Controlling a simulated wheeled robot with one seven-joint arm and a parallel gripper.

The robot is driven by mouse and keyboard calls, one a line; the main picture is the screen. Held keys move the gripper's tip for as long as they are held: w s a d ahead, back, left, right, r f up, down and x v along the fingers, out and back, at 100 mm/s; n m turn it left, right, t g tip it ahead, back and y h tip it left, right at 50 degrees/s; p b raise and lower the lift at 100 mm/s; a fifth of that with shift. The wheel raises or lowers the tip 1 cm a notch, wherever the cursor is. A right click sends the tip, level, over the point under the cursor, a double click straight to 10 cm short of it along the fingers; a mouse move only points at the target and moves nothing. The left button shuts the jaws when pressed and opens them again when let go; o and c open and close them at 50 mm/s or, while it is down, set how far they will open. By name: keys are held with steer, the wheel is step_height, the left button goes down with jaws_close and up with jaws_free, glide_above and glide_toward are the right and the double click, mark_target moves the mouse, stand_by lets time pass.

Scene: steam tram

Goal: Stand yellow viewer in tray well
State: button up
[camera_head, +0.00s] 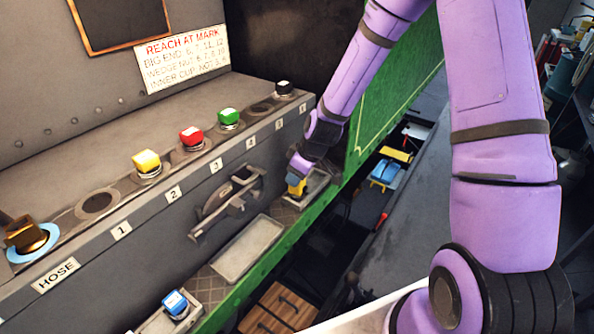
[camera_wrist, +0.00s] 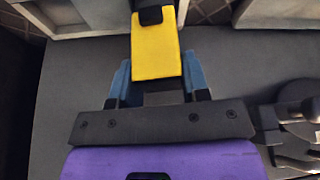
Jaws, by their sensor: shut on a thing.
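The yellow viewer (camera_head: 297,187) with a black end is held in my gripper (camera_head: 299,177). In the wrist view the viewer (camera_wrist: 155,48) lies between the blue fingers of my gripper (camera_wrist: 156,80), its black end pointing to the top edge. In the wrist view a pale tray wall (camera_wrist: 88,30) shows at the top, near the viewer's black end. I cannot tell whether the viewer touches the tray floor.
A bracket-like metal fitting (camera_head: 226,200) projects from the panel left of my gripper. A long shallow tray (camera_head: 247,250) lies nearer on the ledge, and a blue-topped item (camera_head: 175,304) stands in another tray. Black, green, red and yellow knobs line the shelf above.

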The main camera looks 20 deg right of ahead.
steer(key=shift+f, duration=0.1)
steer(key=o, duration=1.8)
steer(key=shift+r, duration=1.35)
steer(key=shift+r, duration=2.45)
steer(key=shift+r, duration=0.1)
steer(key=s+d+r+m+h, duration=0.2)
steer(key=s+r, duration=0.4)
steer(key=r, duration=0.5)
steer(key=s+d+r+m, duration=0.1)
steer(key=s+r+m, duration=0.1)
steer(key=s+r, duration=0.3)
steer(key=s+d+r+m+t, duration=0.1)
steer(key=s+r, duration=0.4)
steer(key=s, duration=0.5)
steer(key=s+d+r+m+h, duration=0.1)
steer(key=s+d+r+m, duration=0.2)
steer(key=s+r, duration=0.2)
steer(key=shift+s+r+m+t, duration=0.15)
steer(key=shift+s+m+t, duration=0.25)
steer(key=shift+s, duration=1.1)
